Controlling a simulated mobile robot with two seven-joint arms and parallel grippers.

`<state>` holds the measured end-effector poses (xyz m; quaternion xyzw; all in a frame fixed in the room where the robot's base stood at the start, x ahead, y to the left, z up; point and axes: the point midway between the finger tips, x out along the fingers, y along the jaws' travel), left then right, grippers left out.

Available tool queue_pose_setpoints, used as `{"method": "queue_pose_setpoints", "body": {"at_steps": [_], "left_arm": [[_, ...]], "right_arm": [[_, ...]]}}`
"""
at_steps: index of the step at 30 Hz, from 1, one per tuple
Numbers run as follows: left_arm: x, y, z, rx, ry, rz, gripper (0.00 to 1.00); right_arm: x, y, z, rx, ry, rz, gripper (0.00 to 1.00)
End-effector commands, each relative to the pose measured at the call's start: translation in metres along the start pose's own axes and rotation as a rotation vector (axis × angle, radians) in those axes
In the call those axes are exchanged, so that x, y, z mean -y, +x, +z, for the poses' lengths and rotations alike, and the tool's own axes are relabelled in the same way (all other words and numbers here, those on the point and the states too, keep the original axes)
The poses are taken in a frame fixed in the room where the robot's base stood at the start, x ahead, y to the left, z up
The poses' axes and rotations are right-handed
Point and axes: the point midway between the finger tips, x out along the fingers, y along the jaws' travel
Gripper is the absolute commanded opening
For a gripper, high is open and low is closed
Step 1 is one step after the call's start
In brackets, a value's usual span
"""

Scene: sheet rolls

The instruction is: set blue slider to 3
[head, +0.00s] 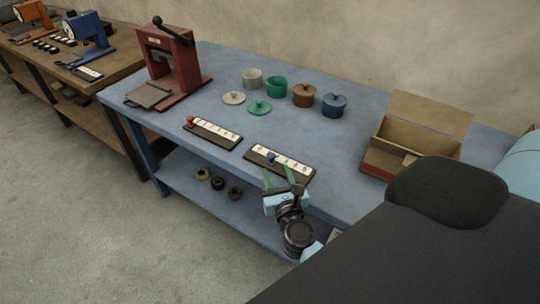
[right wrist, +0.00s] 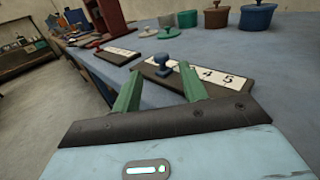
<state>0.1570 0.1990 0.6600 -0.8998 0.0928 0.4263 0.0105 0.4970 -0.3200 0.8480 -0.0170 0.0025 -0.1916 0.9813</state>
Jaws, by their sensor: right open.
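The blue slider (head: 271,158) is a small knob on a dark board (head: 308,181) with a white numbered strip, near the table's front edge. In the right wrist view the blue slider (right wrist: 162,61) stands near the left part of its strip, with 4 and 5 readable to its right. The exact number it marks is hard to tell. My right gripper (head: 279,174) is open, its green fingers apart at the front of the board. In the right wrist view the gripper (right wrist: 159,77) points toward the slider, with nothing between the fingers. My left gripper is not in view.
A second board with a red slider (head: 190,121) lies to the left. A red press (head: 175,70), several pots and lids, including a blue pot (head: 334,106), stand behind. An open cardboard box (head: 402,141) is at the right. The blue table (head: 335,200) is clear around the board's right end.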

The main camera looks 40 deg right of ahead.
Motion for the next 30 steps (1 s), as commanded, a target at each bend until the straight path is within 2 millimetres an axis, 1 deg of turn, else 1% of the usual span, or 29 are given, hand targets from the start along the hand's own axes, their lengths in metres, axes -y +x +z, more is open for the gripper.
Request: {"method": "queue_pose_setpoints", "body": {"at_steps": [3, 8, 11, 14, 21, 25, 30], "left_arm": [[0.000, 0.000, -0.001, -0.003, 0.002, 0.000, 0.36], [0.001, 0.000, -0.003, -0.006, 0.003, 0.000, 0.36], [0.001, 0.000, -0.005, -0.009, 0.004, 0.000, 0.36], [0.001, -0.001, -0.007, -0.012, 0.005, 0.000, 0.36], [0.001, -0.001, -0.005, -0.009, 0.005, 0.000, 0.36], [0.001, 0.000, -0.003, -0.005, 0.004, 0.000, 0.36], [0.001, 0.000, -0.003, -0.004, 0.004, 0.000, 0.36]], "right_arm": [[0.001, 0.003, 0.001, -0.003, 0.041, -0.010, 0.43], [0.001, 0.006, 0.001, -0.001, 0.039, -0.009, 0.43], [0.001, 0.016, 0.002, 0.000, 0.037, -0.008, 0.43], [0.001, 0.030, 0.003, 0.002, 0.036, -0.009, 0.43], [0.001, 0.065, 0.002, 0.000, 0.034, -0.008, 0.43], [0.001, 0.075, 0.001, -0.002, 0.035, -0.007, 0.43], [0.001, 0.081, 0.001, -0.002, 0.035, -0.007, 0.43]]}}
